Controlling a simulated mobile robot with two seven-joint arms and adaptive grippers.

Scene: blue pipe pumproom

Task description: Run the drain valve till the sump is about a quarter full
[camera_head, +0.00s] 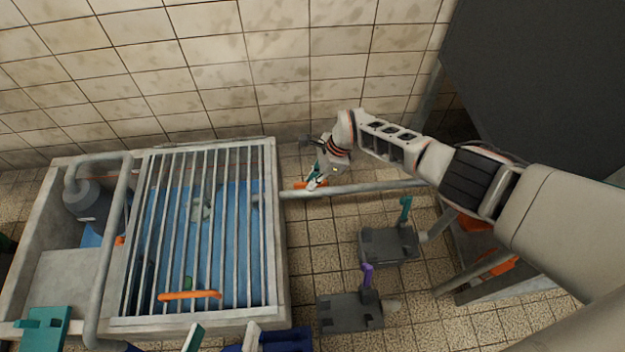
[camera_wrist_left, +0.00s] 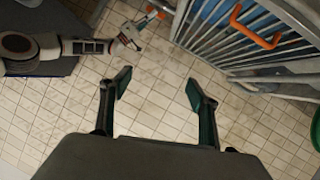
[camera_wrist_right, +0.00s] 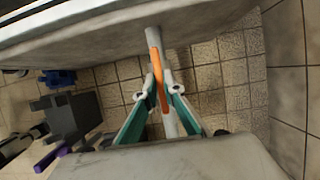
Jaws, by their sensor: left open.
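The drain valve's orange handle (camera_head: 311,185) is on the grey pipe (camera_head: 365,188) that runs right from the sump (camera_head: 282,240). My right gripper (camera_head: 314,179) is at this handle. In the right wrist view its fingers close around the orange handle (camera_wrist_right: 157,78), one on each side. The sump has a pale rim and a barred grate with an orange bar handle (camera_head: 190,295). Blue shows below the bars; I cannot tell the water level. My left gripper (camera_head: 222,338) is open and empty in front of the sump; its spread fingers (camera_wrist_left: 158,95) show in the left wrist view.
A grey pump (camera_head: 88,203) and bent pipe (camera_head: 116,220) are at the sump's left. Two grey blocks, with a teal lever (camera_head: 405,210) and a purple lever (camera_head: 367,275), stand on the floor at right. A tiled wall is behind.

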